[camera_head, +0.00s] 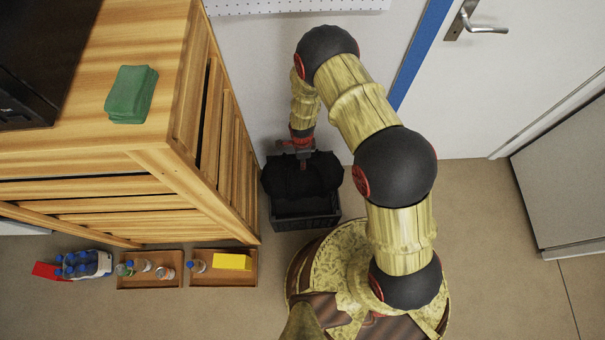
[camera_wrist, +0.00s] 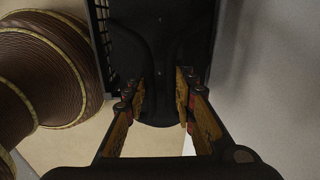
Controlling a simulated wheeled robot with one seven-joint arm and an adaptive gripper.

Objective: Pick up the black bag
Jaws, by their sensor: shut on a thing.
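The black bag (camera_head: 318,178) is a dark, soft-looking bundle at the top of a dark crate (camera_head: 305,223) on the floor, between the wooden cabinet and my base. My gripper (camera_head: 303,160) reaches down onto the bag from above and is shut on it. In the wrist view, the bag (camera_wrist: 160,50) fills the upper middle as a dark shape, with the two fingers of my gripper (camera_wrist: 160,100) on either side of its lower part. I cannot tell whether the bag rests in the crate or hangs just above it.
A wooden slatted cabinet (camera_head: 150,190) stands close on the left, with a green cloth stack (camera_head: 131,94) on top. Small trays (camera_head: 150,283) with bottles and a yellow box (camera_head: 232,262) lie on the floor. A door (camera_head: 520,100) is behind. Floor at right is clear.

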